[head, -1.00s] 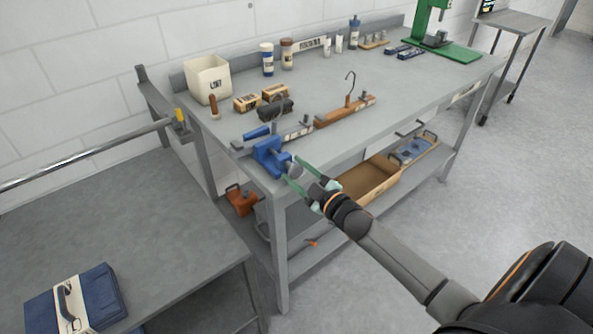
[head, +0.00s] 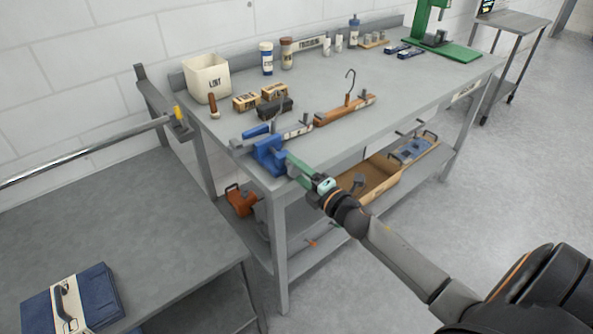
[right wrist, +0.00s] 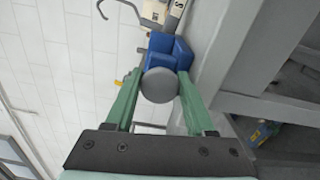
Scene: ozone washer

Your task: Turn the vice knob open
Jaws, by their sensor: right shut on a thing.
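The blue vice (head: 268,155) is at the near left corner of the grey workbench, and its body also shows in the right wrist view (right wrist: 169,52). Its knob (right wrist: 159,86) is a round grey disc facing the wrist camera. My right gripper (head: 296,167) reaches the front of the vice from the lower right. In the right wrist view its two green fingers (right wrist: 160,88) stand on either side of the knob and are shut on it. In the head view the fingers largely hide the knob. My left gripper is not in view.
The workbench (head: 378,118) also holds a cream bin (head: 207,80), a wooden-handled tool with a hook (head: 345,110), small boxes and bottles. An open cardboard box (head: 370,181) lies on the lower shelf. A lower grey table (head: 120,218) stands at left.

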